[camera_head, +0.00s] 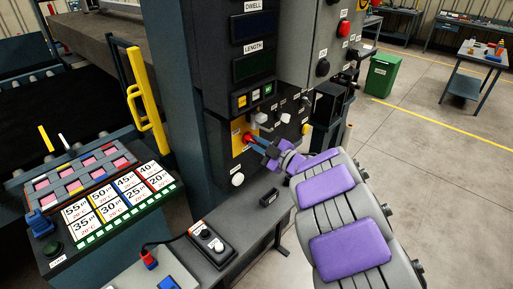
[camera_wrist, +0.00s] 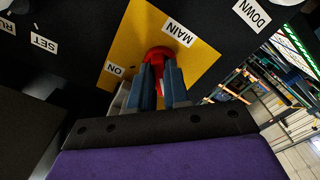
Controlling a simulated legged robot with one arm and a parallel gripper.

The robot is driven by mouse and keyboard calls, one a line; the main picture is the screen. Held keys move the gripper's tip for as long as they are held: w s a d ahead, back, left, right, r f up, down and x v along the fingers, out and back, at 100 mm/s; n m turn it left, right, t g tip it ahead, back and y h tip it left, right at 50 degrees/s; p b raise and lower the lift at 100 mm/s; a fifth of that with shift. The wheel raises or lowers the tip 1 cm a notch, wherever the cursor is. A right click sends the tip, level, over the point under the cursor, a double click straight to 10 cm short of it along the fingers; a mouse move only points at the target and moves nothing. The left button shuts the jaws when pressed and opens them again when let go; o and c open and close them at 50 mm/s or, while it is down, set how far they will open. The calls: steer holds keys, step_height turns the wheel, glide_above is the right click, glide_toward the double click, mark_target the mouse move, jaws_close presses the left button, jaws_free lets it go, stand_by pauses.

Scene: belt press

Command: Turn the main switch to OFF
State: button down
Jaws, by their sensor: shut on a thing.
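The main switch (camera_wrist: 158,54) is a red knob on a yellow plate (camera_wrist: 132,45) with MAIN and ON labels in the wrist view. In the head view the red knob (camera_head: 247,138) sits on the yellow plate (camera_head: 237,146), low on the dark machine cabinet. My gripper (camera_wrist: 161,72) is shut on the red knob, with a blue finger on either side of it. In the head view my gripper (camera_head: 257,143) reaches the knob from the right. The fingers hide part of the knob, and I cannot read an OFF label.
A white knob (camera_head: 237,179) is below the plate, and small buttons (camera_head: 255,95) are above it. A yellow handle (camera_head: 146,100) rises at left. A green bin (camera_head: 381,76) stands on open floor at right.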

steer(key=shift+n, duration=0.4)
steer(key=c, duration=1.3)
jaws_free()
steer(key=shift+s+r, duration=0.15)
steer(key=shift+s, duration=0.15)
steer(key=shift+o, duration=1)
steer(key=shift+w, duration=0.15)
steer(key=shift+d, duration=0.15)
steer(key=p+v, duration=0.2)
steer(key=v, duration=1.5)
steer(key=shift+f, duration=0.25)
steer(key=shift+d, duration=0.15)
